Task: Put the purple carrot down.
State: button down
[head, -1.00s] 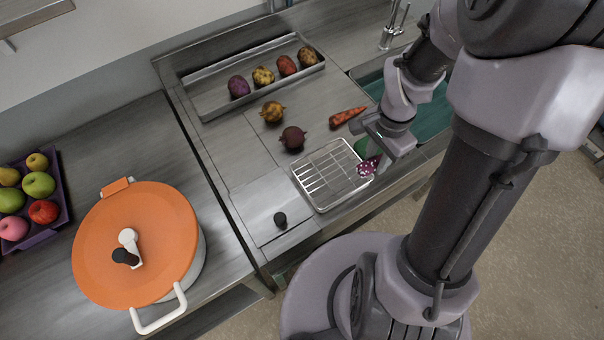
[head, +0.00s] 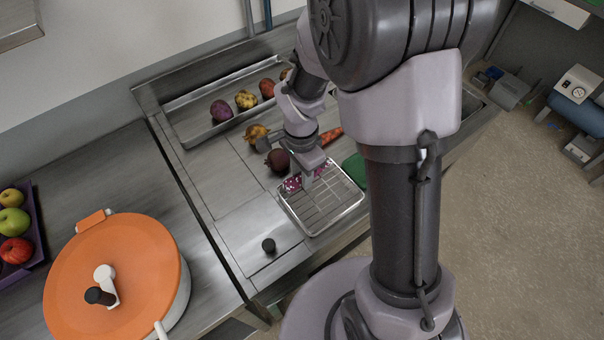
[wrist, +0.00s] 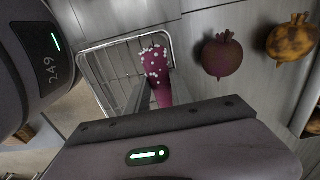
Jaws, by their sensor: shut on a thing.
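The purple carrot (head: 291,184), dotted with pale spots, is in my gripper (head: 306,177) over the far part of the wire rack tray (head: 335,212). In the wrist view the carrot (wrist: 157,66) sticks out past my gripper's dark finger, over the tray's corner by its rim (wrist: 120,38). My gripper is shut on it, and its held end is partly hidden. I cannot tell whether the carrot touches the rack.
A dark beet (head: 278,160) and a golden beet (head: 256,134) lie just beyond the tray. An orange carrot (head: 331,136) and a green item (head: 356,168) are nearby. An orange-lidded pot (head: 115,270) stands left. Most of the rack is bare.

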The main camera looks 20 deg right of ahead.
jog(key=shift+f, duration=0.2)
jog(key=c, duration=1.1)
grip_release()
notch_tip(320, 180, up, 12)
jog(key=p, duration=0.4)
jog(key=s+a+r+n+t, duration=0.1)
jog(key=s+r+n+t, duration=0.1)
jog(key=s+r+n, duration=0.1)
jog(key=s+a+r+n+t+y, duration=0.1)
jog(key=s+r+n+t, duration=0.1)
jog(key=s+r, duration=0.4)
jog(key=s+a+r+n+t+y, duration=0.1)
jog(key=s+r+n+t, duration=0.1)
jog(key=s+r+n, duration=0.3)
jog(key=shift+s+a+r, duration=0.1)
jog(key=shift+a+r, duration=0.1)
jog(key=shift+r, duration=0.3)
